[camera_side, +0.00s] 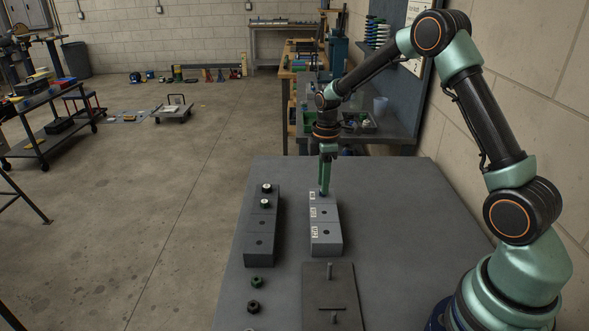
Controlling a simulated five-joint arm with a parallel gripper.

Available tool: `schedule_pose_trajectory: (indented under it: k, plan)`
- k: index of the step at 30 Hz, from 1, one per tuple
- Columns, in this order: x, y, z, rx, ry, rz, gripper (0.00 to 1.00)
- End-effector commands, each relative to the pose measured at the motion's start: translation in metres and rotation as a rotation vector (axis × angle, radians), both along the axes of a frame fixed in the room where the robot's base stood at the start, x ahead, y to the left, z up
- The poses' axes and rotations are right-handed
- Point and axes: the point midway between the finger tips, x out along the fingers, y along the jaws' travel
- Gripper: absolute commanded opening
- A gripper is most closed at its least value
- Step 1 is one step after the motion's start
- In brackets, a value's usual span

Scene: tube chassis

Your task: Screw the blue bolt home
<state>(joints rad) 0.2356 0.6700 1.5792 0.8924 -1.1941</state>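The light grey block (326,233) stands on the dark table with labelled faces and dark holes in its top. My gripper (323,190) points straight down over the far end of this block. A small dark blue bit, which looks like the head of the blue bolt (322,194), shows at the fingertips. Most of the bolt is hidden by the fingers and the block, so its depth in the hole is unclear. The fingers overlap in this view, and whether they grip the bolt cannot be told.
A dark block (261,243) to the left carries two black pieces with white tops. A green-black piece (256,281) and a black piece (253,307) lie in front. A dark plate (345,290) with upright pegs lies at the front. The table (400,215) is clear to the right.

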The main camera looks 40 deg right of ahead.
Motion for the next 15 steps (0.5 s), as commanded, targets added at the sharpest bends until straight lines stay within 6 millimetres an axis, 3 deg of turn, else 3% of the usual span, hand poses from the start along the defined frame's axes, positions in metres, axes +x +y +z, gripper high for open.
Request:
schedule_pose_trajectory:
  k: [9, 15]
  plan:
    - [0.0, 0.0, 0.0, 0.0, 0.0, 0.187, 0.39]
    - [0.0, 0.0, 0.0, 0.0, 0.0, 0.427, 0.39]
